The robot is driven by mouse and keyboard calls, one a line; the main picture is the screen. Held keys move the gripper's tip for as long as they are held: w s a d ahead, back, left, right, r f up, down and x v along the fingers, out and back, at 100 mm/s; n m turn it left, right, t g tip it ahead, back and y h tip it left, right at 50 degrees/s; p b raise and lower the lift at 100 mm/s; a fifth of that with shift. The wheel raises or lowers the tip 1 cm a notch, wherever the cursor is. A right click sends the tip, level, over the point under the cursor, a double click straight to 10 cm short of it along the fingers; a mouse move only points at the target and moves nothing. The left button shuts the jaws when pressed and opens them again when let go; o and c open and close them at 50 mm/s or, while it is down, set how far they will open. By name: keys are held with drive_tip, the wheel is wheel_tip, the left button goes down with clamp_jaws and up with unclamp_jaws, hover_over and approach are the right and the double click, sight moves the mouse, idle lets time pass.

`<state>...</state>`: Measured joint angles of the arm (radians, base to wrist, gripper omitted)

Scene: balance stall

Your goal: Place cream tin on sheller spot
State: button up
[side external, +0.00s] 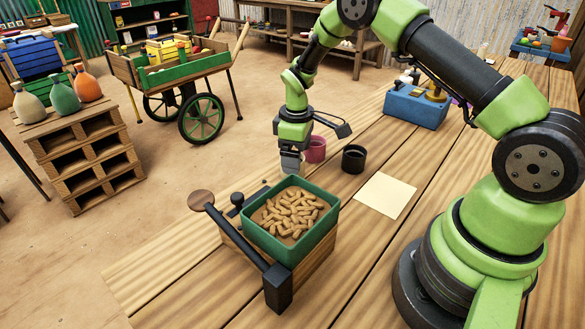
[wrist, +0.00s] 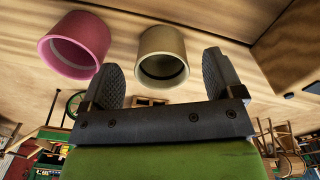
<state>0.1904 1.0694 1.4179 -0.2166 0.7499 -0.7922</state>
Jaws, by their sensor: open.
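The cream tin (wrist: 163,45) shows in the wrist view, with its open mouth towards the camera. My gripper (wrist: 162,62) is open, with one finger on either side of the tin in that view. Small gaps show at both sides, and the tin is not gripped. In the side view my gripper (side external: 291,168) points down just behind the sheller, and the cream tin cannot be made out there. The sheller has a green hopper (side external: 327,225) full of peanuts, a wooden body and a long dark handle. No clearly marked sheller spot can be told.
A pink tin (side external: 316,149) stands close to the right of my gripper, and a black tin (side external: 353,158) beyond it. A pale square sheet (side external: 385,195) lies bare on the bench. A blue box (side external: 415,107) stands farther back. The bench front right of the sheller is clear.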

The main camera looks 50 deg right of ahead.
wheel_tip(320, 180, down, 2)
drive_tip(key=shift+f, duration=0.15)
drive_tip(key=c, duration=1.1)
wheel_tip(320, 180, up, 10)
drive_tip(key=s+a+n, duration=0.4)
drive_tip(key=s+a, duration=0.1)
drive_tip(key=s, duration=0.7)
wheel_tip(320, 180, down, 10)
drive_tip(key=shift+a+r, duration=0.15)
